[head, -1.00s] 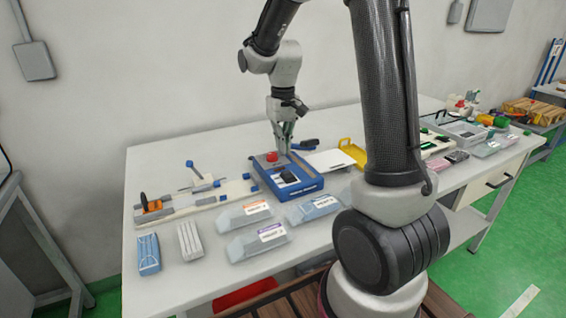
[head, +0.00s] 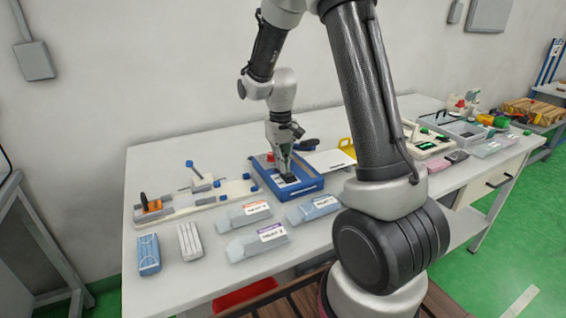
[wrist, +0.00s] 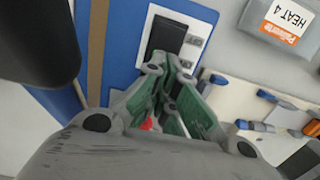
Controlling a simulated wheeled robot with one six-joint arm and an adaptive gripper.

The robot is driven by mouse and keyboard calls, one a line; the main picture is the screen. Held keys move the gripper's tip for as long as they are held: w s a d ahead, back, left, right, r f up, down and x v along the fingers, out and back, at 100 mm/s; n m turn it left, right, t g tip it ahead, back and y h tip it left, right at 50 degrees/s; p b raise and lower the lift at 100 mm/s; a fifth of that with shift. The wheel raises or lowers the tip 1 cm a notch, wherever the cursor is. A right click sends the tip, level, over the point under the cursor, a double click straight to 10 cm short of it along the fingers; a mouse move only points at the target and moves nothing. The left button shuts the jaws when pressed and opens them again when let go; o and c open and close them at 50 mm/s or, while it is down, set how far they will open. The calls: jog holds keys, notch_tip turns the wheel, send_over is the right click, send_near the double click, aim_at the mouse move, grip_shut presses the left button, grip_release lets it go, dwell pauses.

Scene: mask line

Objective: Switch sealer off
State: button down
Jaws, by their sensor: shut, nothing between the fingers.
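The sealer (head: 302,189) is a blue box on the white table, with a white panel and a black switch (wrist: 168,37) on its top. My gripper (head: 287,178) points down over the panel, shut and empty. In the wrist view the fingertips (wrist: 170,66) are right at the near edge of the black switch. I cannot tell whether they touch it or which way the switch is set. A red knob (head: 270,157) shows at the sealer's back left, partly hidden by my gripper.
Clear pouches with labels (head: 257,242) lie in front of the sealer, and blue and white mask packs (head: 148,254) are at the front left. A rail fixture (head: 195,198) stands left of the sealer. Trays and parts (head: 462,132) fill the right side.

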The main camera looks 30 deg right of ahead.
jog(key=shift+s+r, duration=0.1)
jog(key=shift+r, duration=0.7)
jog(key=w+r, duration=0.3)
jog(key=r, duration=1)
jog(key=shift+r, duration=0.35)
